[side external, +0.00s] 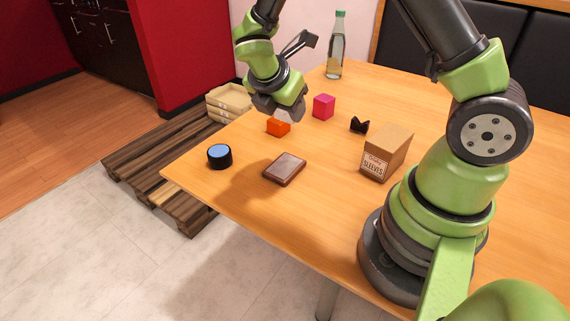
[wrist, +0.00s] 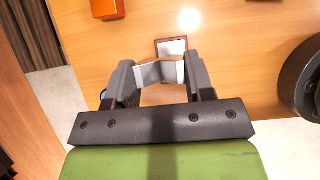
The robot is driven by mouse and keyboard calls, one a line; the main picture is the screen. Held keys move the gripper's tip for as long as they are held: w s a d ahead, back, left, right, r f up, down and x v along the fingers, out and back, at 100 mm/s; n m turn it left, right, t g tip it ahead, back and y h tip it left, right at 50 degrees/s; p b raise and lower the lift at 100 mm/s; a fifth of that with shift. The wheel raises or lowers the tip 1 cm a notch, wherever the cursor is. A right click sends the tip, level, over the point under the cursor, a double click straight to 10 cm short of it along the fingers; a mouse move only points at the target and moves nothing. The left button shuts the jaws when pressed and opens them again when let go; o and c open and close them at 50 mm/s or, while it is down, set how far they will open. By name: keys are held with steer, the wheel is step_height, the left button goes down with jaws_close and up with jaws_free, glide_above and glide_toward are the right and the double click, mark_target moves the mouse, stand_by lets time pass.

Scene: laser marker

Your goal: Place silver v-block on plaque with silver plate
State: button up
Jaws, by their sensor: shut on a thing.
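The silver v-block (wrist: 160,73) is held between the two fingers of my gripper (wrist: 161,77) in the wrist view. In the side external view my gripper (side external: 283,111) is above the table, behind the plaque, and a pale part of the v-block (side external: 284,116) shows under it, mostly hidden. The plaque (side external: 285,168) is a brown slab with a silver plate on top, lying flat on the table. In the wrist view the plaque (wrist: 172,44) shows just beyond the v-block, its near part hidden.
An orange block (side external: 278,129) sits below my gripper. A magenta cube (side external: 324,106), a black v-shaped block (side external: 360,125), a blue-topped black puck (side external: 219,156), a cardboard sleeves box (side external: 386,154) and a bottle (side external: 336,48) stand around on the table (side external: 240,190). Space around the plaque is clear.

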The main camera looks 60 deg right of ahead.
steer(key=f, duration=0.1)
steer(key=a+f, duration=0.1)
steer(key=f, duration=0.3)
steer(key=shift+s+a+f, duration=0.1)
steer(key=shift+s+a, duration=0.15)
steer(key=shift+s, duration=0.1)
steer(key=shift+f, duration=2.3)
steer(key=shift+f, duration=0.1)
steer(key=o, duration=0.9)
